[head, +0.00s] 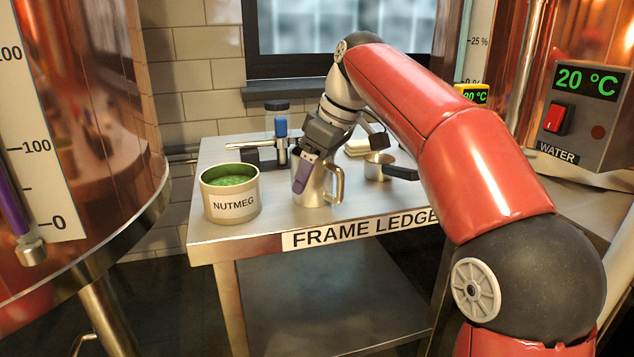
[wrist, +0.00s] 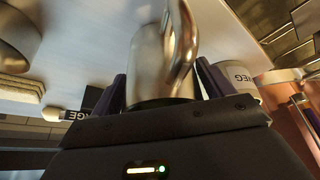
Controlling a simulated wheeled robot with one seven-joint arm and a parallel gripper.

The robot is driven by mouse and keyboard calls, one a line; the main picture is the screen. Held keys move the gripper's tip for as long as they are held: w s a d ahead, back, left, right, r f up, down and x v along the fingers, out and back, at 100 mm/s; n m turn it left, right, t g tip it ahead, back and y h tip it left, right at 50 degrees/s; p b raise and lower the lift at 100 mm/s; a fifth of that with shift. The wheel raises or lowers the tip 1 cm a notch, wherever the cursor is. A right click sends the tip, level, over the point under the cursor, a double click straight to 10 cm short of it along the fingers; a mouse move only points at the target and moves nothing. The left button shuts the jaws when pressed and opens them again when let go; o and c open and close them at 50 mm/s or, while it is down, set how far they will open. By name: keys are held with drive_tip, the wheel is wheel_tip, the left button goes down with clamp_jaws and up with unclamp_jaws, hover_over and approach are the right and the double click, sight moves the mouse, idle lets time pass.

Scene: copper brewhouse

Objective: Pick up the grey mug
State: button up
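The grey mug (head: 311,183) is a shiny metal mug standing upright on the ledge, with its handle on the right in the head view. My gripper (head: 302,172) is down at the mug, with one purple-grey finger in front of its body. In the wrist view the mug (wrist: 150,72) is between the two fingers of my gripper (wrist: 162,85), one on each side, and its handle curves towards the camera. The fingers are very close to the mug's sides. I cannot tell whether they press on it. The far finger is hidden in the head view.
On the steel ledge (head: 240,241), a nutmeg tin (head: 231,205) stands left of the mug. A small long-handled pan (head: 376,170) is to the right. A blue-topped stand (head: 281,130) is behind. A copper vessel (head: 110,130) rises at far left.

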drive_tip(key=c, duration=0.7)
drive_tip(key=shift+r, duration=0.1)
drive_tip(key=shift+c, duration=0.2)
wheel_tip(320, 180, up, 20)
drive_tip(key=p, duration=1.2)
drive_tip(key=shift+p, duration=0.3)
